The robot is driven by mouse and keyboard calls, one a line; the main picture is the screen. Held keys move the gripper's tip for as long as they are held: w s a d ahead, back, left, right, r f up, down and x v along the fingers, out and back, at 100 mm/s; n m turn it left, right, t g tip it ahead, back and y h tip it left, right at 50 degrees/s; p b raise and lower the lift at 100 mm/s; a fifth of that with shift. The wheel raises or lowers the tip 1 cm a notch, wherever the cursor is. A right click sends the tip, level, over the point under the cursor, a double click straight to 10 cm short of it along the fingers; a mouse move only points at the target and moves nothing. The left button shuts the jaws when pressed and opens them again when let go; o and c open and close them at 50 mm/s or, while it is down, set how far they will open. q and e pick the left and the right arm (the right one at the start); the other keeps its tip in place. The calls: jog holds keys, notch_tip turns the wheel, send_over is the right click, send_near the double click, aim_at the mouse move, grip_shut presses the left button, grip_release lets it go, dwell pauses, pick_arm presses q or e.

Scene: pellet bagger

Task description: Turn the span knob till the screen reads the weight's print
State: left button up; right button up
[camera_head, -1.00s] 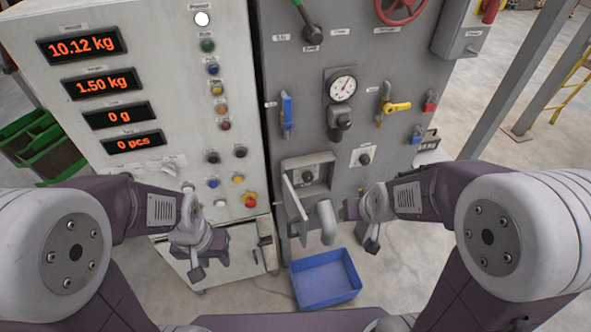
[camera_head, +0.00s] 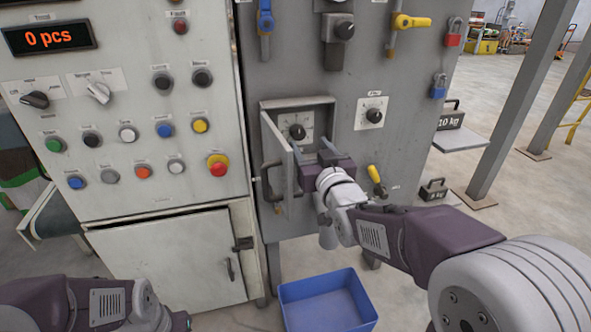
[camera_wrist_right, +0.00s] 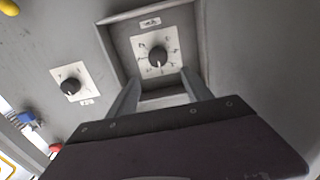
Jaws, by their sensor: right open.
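A black knob (camera_head: 297,131) on a white dial plate sits in a recessed box whose door (camera_head: 280,165) stands open to the left. It also shows in the right wrist view (camera_wrist_right: 157,57). A second black knob (camera_head: 374,115) is on the panel to its right; the labels are too small to read. My right gripper (camera_head: 314,150) is open just in front of the box, below the recessed knob, apart from it. In the wrist view its fingers (camera_wrist_right: 160,88) hold nothing. My left gripper (camera_head: 181,321) is mostly cut off at the bottom. A weight (camera_head: 450,120) is printed 10 kg.
A smaller weight (camera_head: 433,190) stands on the floor at right, its print unclear. A blue bin (camera_head: 325,300) is below the box. A yellow-handled valve (camera_head: 377,181) is right of my right gripper. Push buttons, including a red emergency stop (camera_head: 218,165), cover the left cabinet.

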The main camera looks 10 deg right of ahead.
aim_at(299, 134)
pick_arm(q)
jog(key=shift+f, duration=0.5)
pick_arm(e)
jog(key=shift+f, duration=0.55)
jog(key=w+b, duration=0.1)
jog(key=w, duration=0.8)
jog(key=shift+a, duration=0.1)
pick_arm(q)
jog(key=shift+f, duration=0.6)
pick_arm(e)
jog(key=shift+c, duration=0.2)
grip_shut()
pick_arm(q)
jog(key=shift+f, duration=0.15)
